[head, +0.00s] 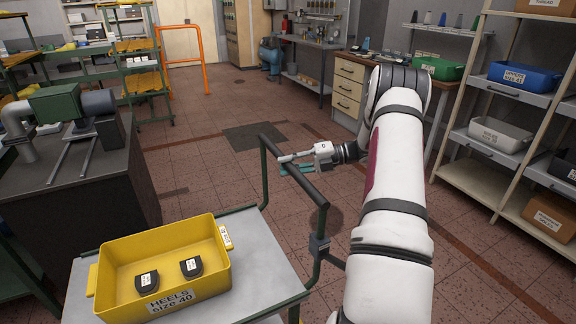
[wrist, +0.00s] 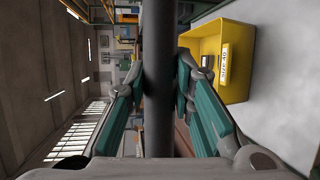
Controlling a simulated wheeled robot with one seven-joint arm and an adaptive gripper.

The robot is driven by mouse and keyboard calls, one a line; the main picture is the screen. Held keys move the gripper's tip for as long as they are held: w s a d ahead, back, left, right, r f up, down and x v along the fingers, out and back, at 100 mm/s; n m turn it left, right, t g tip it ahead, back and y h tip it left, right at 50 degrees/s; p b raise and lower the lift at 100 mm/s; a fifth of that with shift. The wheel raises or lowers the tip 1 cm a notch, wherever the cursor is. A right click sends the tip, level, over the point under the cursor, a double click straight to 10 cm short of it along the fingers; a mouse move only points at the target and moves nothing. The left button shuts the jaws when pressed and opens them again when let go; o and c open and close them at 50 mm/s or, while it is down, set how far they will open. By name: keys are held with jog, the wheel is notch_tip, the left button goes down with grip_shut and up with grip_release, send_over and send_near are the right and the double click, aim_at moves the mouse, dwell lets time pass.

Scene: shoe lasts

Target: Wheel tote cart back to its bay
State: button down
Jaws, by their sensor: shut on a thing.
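The tote cart (head: 262,262) has a grey top and a green frame and stands at the bottom of the head view. A yellow tote (head: 217,283) labelled "HEELS size 40" sits on it with two black heel pieces inside. The cart's dark handle bar (head: 305,187) runs across its right end. My gripper (head: 290,164) is shut around this bar near its far end. In the wrist view the bar (wrist: 158,60) passes between the two teal-padded fingers (wrist: 158,90), and the yellow tote (wrist: 238,75) shows at the right.
A dark workbench (head: 75,165) with a green machine stands close at the left. Shelves with bins (head: 500,135) line the right, beside a drawer unit (head: 348,90). An orange rail frame (head: 180,58) stands at the back. The tiled floor beyond the handle is open, with a dark mat (head: 255,137).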

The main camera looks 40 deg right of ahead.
jog(key=shift+s+d, duration=0.2)
jog(key=shift+d, duration=0.5)
jog(key=c, duration=1.4)
grip_release()
jog(key=shift+d, duration=0.1)
jog(key=shift+o, duration=0.2)
jog(key=v, duration=1.1)
jog(key=shift+s+d, duration=0.15)
jog(key=shift+s, duration=0.3)
jog(key=shift+r, duration=0.1)
